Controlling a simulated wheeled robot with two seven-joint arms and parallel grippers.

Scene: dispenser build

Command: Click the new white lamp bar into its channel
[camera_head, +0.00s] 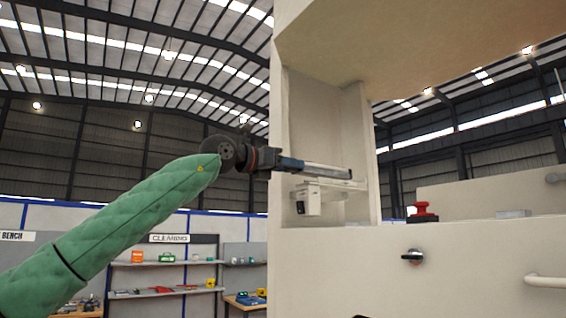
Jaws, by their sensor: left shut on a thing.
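My left gripper (291,163) comes in from the left on the green-sleeved arm and is shut on the white lamp bar (328,171). The bar sticks out to the right from the fingers, nearly level, with a dark far end. It is in front of the open recess (325,110) of the cream dispenser. A pale fitting (309,199) with a rail is just below the bar in the recess; which part is the channel is unclear. I cannot tell whether bar and fitting touch. My right gripper is not in view.
The cream dispenser body (320,262) fills the right side, with an overhang (420,40) above. A red button (422,210) stands on its ledge, and a black knob (412,256) and a handle (545,281) are on its front. Shelves (165,292) stand far behind.

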